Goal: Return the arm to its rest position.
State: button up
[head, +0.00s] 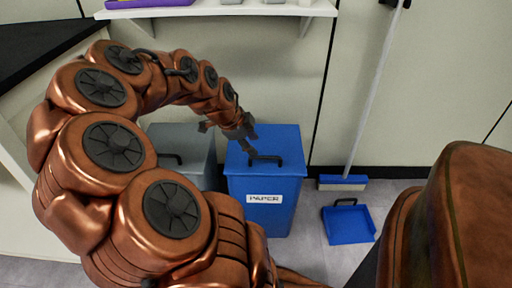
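My copper-coloured arm arches from the lower middle up and over to the left, then curves down to the right. My gripper (246,143) is at its end, pointing down over the blue paper bin (264,215), near the bin's black lid handle (264,159). The gripper is small and dark in this view. I cannot tell whether its fingers are apart, or whether they touch the handle. The bin's lid looks closed.
A grey bin (185,140) stands left of the blue one, partly behind my arm. A white shelf (225,10) is on the wall above. A broom (342,182) and a blue dustpan (348,224) are at right. A black-topped counter (38,50) is at left.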

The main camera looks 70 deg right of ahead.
jog(key=shift+w+a+r, duration=0.1)
jog(key=shift+a+r, duration=0.15)
jog(key=shift+r, duration=0.2)
dwell(0.6)
jog(key=w+a+r+n+t+y+p, duration=0.15)
jog(key=w+a+r+n+p, duration=0.25)
jog(key=a+r+n+p, duration=0.55)
jog(key=w+a+r+n+t+y+p, duration=0.1)
jog(key=w+a+r+n+y+p, duration=0.15)
jog(key=a+r+n+p, duration=0.65)
jog(key=s+a+r+n+p, duration=0.3)
jog(key=a+r+n+p, duration=0.4)
jog(key=a+r+p, duration=0.3)
jog(key=s+a+r+n+g+y+p, duration=0.1)
jog(key=s+a+r+n+p, duration=0.3)
jog(key=a+r+n+p, duration=0.3)
jog(key=a+r+p, duration=0.3)
jog(key=shift+a, duration=0.25)
